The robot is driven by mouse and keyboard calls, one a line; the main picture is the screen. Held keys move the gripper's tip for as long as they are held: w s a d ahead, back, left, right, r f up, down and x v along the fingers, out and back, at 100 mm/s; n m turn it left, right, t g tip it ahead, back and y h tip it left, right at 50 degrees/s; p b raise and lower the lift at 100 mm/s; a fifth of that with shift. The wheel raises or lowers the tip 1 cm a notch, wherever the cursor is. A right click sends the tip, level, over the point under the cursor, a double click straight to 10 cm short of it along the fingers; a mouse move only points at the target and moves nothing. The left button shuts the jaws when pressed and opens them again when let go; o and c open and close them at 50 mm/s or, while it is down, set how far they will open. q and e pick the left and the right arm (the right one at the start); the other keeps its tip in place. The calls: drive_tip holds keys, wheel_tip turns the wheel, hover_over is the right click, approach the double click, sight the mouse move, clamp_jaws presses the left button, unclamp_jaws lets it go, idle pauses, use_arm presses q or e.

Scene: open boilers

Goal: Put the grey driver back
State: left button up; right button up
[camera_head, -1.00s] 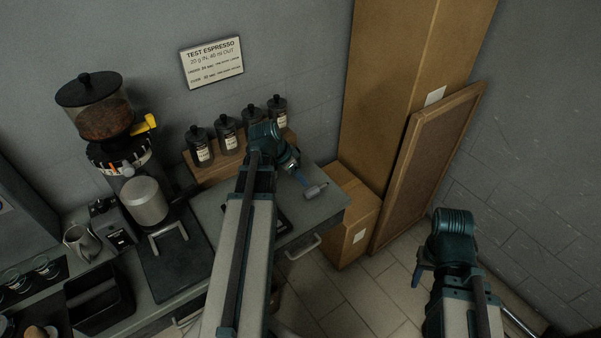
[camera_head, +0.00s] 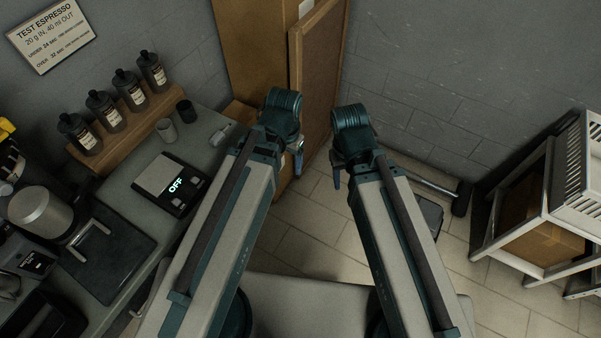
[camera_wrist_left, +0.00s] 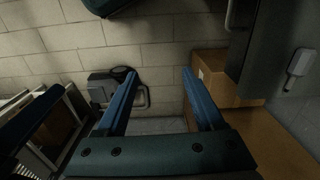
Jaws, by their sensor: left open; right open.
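A small pale grey object, seemingly the grey driver (camera_head: 221,134), lies on the far right end of the counter (camera_head: 205,155), beside a small cup. It also shows in the left wrist view (camera_wrist_left: 298,65), near the counter's edge at right. My left gripper (camera_head: 298,168) hangs to the right of the counter end, apart from the driver. In the left wrist view it (camera_wrist_left: 160,72) is open, with nothing between its blue fingers. My right gripper (camera_head: 338,175) is beside it over the floor, open; I see nothing held. Its fingers are partly hidden by its wrist.
A scale (camera_head: 172,184) reading OFF and a wooden rack (camera_head: 125,130) of several dark jars stand on the counter. A cardboard box (camera_wrist_left: 222,78) and a framed board (camera_head: 318,70) are beyond the counter end. A white shelf frame (camera_head: 560,200) stands at right.

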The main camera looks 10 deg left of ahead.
use_arm(q)
drive_tip(key=shift+y, duration=0.6)
drive_tip(key=s+d, duration=0.1)
drive_tip(key=d, duration=0.1)
drive_tip(key=s+d, duration=0.2)
drive_tip(key=shift+s+r, duration=0.1)
drive_tip(key=shift+s, duration=0.15)
idle(0.5)
